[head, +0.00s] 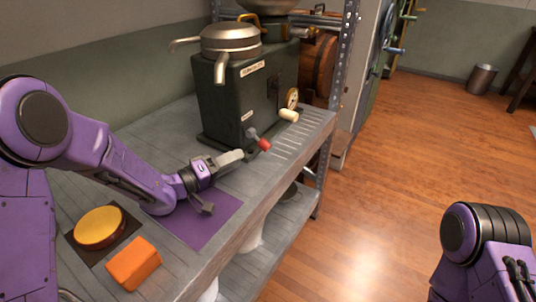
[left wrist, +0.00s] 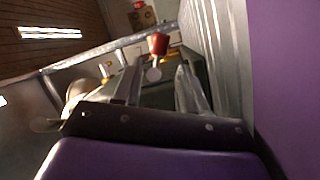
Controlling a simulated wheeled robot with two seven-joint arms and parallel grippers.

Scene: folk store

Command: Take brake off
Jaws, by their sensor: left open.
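A dark green machine (head: 232,105) with a metal spouted top stands on the grey bench. A short lever with a red knob (head: 264,144) sticks out low on its front; I take this for the brake. The red knob also shows in the left wrist view (left wrist: 158,44), ahead of the fingers, its grey end below it. My left gripper (head: 224,181) is open and empty, just above the bench. It is in front of the machine, left of the red knob and apart from it. My right arm shows at lower right, but its gripper is out of view.
A cream handle (head: 289,115) and a round dial (head: 292,98) sit above the red knob. A yellow disc (head: 100,227), an orange block (head: 133,263) and a purple mat (head: 198,228) lie on the bench (head: 262,192). A metal shelf post (head: 345,45) stands behind. Open wooden floor lies right.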

